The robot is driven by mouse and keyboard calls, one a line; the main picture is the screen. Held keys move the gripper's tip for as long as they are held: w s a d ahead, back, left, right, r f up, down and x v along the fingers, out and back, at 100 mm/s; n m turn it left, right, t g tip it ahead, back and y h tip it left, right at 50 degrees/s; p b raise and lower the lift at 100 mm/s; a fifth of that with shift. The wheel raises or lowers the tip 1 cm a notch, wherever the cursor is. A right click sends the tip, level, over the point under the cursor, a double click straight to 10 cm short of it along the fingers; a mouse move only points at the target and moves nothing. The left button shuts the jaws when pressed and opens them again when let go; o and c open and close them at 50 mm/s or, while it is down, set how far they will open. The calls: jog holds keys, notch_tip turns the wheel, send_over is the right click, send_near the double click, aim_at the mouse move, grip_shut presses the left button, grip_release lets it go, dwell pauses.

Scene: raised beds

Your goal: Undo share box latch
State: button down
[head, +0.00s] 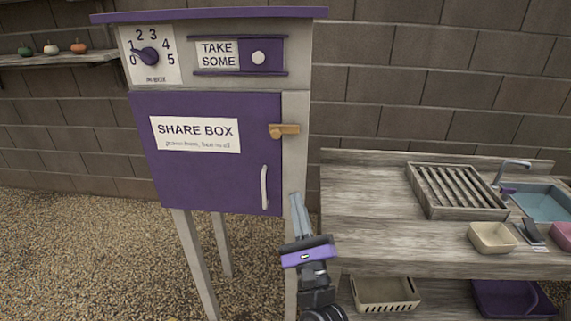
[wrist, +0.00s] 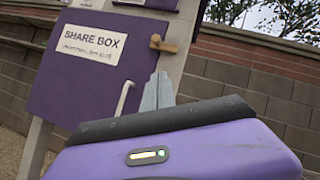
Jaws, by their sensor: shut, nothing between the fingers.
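The share box has a purple door (head: 190,180) with a white "SHARE BOX" label, and the door is closed. A wooden latch (head: 284,130) lies across the door's right edge onto the frame, about horizontal. A white handle (head: 264,187) stands upright low on the door's right side. My gripper (head: 296,203) is shut and empty, below and a little right of the latch, apart from it. In the wrist view the gripper (wrist: 158,82) points up toward the latch (wrist: 163,44), with the door (wrist: 80,85) and handle (wrist: 124,98) to its left.
Above the door are a dial (head: 149,56) and a "TAKE SOME" slider (head: 240,55). A wooden bench (head: 370,200) with a slatted tray (head: 455,190), sink (head: 545,202) and small tubs stands to the right. Gravel (head: 70,250) lies in front.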

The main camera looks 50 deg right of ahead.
jog(key=p, duration=0.4)
send_near(283, 132)
jog(key=w+d, duration=0.2)
jog(key=shift+w+a+r+p, duration=0.25)
jog(key=shift+w+r+p, duration=0.2)
jog(key=shift+r+p, duration=0.15)
jog(key=shift+w+a+r+p, duration=0.3)
jog(key=shift+w+r+p, duration=0.15)
jog(key=shift+r+p, duration=0.15)
